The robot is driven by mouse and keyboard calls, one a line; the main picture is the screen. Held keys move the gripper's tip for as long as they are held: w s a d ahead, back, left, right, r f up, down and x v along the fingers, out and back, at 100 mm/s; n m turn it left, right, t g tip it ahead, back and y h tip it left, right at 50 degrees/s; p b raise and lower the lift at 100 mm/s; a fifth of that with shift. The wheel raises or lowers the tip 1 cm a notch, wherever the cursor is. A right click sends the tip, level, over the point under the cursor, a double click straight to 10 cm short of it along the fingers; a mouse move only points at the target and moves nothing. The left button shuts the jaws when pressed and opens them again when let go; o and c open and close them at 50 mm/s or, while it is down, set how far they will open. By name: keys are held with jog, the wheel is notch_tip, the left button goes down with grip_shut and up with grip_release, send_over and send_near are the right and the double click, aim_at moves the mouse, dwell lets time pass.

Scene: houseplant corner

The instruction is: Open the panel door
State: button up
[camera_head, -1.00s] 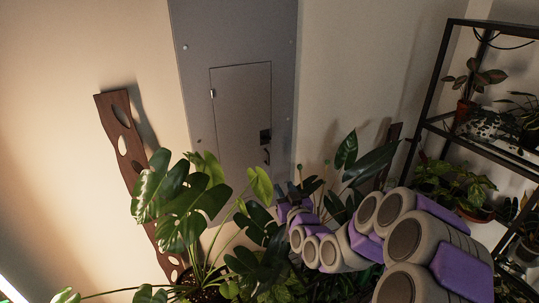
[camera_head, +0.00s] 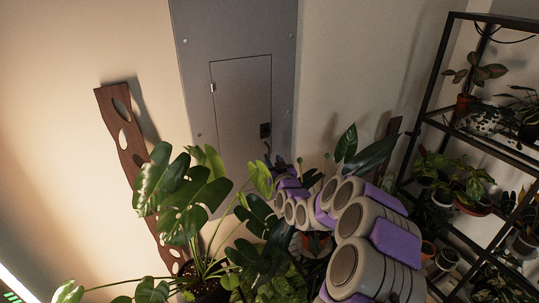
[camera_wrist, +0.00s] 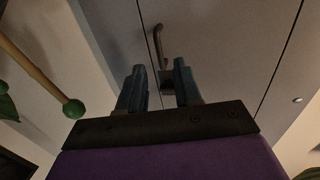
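The grey panel door (camera_head: 238,110) sits shut in a taller grey wall panel (camera_head: 215,35). A dark latch plate (camera_head: 265,130) is at its right edge. In the wrist view the door (camera_wrist: 205,30) fills the top middle, with a curved dark handle (camera_wrist: 158,45) and the latch plate (camera_wrist: 167,82) below it. My gripper (camera_wrist: 160,72) is open, its two blue-grey fingers apart. The handle and latch plate appear in the gap between and just beyond the fingertips. I cannot tell whether they touch. In the head view my gripper (camera_head: 270,163) is small and partly hidden near the door's lower right.
A large-leaved plant (camera_head: 185,190) stands in front of the panel's lower left, with more leaves (camera_head: 365,153) right of my arm. A brown wooden board with holes (camera_head: 130,140) leans at left. A black shelf rack (camera_head: 435,90) with potted plants stands at right. A green-tipped stick (camera_wrist: 74,108) is left of my gripper.

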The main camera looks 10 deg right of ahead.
jog(key=shift+w+a, duration=0.2)
jog(key=shift+w, duration=1.15)
jog(key=shift+w+a, duration=0.15)
jog(key=shift+w, duration=1.2)
grip_shut()
